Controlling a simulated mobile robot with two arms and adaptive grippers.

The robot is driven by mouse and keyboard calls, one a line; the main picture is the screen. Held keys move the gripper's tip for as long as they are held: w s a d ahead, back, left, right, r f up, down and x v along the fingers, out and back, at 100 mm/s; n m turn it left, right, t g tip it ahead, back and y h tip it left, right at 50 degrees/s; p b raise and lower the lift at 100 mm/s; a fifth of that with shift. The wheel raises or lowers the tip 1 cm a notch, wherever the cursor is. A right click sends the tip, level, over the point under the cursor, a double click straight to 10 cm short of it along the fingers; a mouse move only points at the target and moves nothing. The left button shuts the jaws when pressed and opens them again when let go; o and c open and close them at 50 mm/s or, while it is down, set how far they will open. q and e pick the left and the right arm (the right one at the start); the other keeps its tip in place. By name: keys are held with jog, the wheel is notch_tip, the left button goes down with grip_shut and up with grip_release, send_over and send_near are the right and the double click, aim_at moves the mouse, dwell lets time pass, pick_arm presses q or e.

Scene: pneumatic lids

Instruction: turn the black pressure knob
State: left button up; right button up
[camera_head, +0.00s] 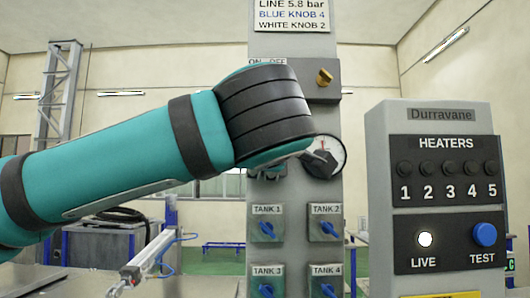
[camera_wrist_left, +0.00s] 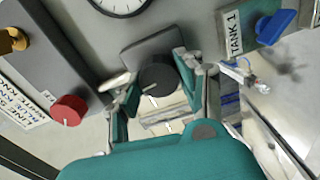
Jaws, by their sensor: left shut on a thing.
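The black pressure knob (camera_wrist_left: 158,74) is in the upper middle of the left wrist view, on a dark square plate. A small white mark shows on its near edge. My left gripper (camera_wrist_left: 156,92) has one finger on each side of the knob and is shut on it. In the head view my teal left arm comes in from the left and hides the knob and most of the gripper. The round pressure gauge (camera_head: 338,148) shows partly beside my wrist. Its dial shows in part at the top of the left wrist view (camera_wrist_left: 121,5). My right gripper is not in view.
A red knob (camera_wrist_left: 68,111) and a yellow knob (camera_wrist_left: 13,40) lie left in the wrist view; the blue tank 1 knob (camera_wrist_left: 277,24) is at the right. The grey heater panel (camera_head: 377,190) stands right of the column. Several blue tank knobs sit below my wrist.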

pick_arm(q)
jog(key=m, duration=0.3)
jog(key=m+p, duration=0.1)
jog(key=m, duration=0.1)
jog(key=shift+r+m, duration=0.25)
jog(key=shift+m, duration=0.05)
jog(key=m+p, duration=0.1)
jog(key=m, duration=0.3)
jog(key=shift+f+m+p, duration=0.1)
jog(key=shift+m+p, duration=0.2)
jog(key=shift+m, duration=0.4)
jog(key=o, duration=1.2)
jog(key=shift+d+f, duration=0.1)
jog(key=shift+c, duration=0.2)
